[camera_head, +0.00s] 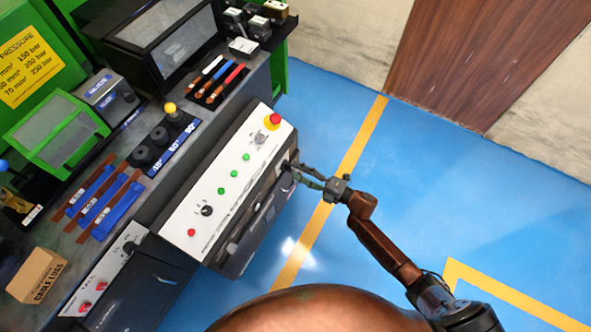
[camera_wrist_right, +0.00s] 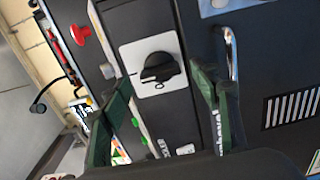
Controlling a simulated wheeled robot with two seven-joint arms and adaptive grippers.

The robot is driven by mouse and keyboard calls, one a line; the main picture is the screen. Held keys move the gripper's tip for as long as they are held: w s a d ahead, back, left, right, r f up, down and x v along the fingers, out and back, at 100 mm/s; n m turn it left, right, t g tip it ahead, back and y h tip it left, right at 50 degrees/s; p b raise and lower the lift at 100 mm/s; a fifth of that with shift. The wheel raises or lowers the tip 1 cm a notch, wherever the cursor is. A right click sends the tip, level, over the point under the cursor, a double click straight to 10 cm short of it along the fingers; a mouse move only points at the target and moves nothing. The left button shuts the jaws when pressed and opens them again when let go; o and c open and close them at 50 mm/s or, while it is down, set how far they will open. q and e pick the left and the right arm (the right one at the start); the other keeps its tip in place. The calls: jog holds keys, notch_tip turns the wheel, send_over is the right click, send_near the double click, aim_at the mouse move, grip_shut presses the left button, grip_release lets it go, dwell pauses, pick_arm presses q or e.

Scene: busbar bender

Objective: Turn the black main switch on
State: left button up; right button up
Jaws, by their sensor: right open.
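The black main switch (camera_wrist_right: 158,67) is a round rotary knob on a pale square plate on the dark front of the machine, in the right wrist view. In the head view its plate (camera_head: 285,163) shows only in part beside my gripper. My right gripper (camera_head: 300,172) is open at the front of the control cabinet. In the right wrist view its two dark green fingers (camera_wrist_right: 162,82) stand on either side of the switch, with a gap between each finger and the knob. I cannot tell whether they touch it in depth. My left gripper is not in view.
The sloping control panel (camera_head: 222,185) carries a red emergency button (camera_head: 272,121), several green buttons and a black selector (camera_head: 207,211). A handle (camera_wrist_right: 231,55) sits right of the switch in the wrist view. The blue floor (camera_head: 420,150) beside the cabinet is clear.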

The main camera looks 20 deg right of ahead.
jog(key=v, duration=1)
jog(key=shift+s+d, duration=0.15)
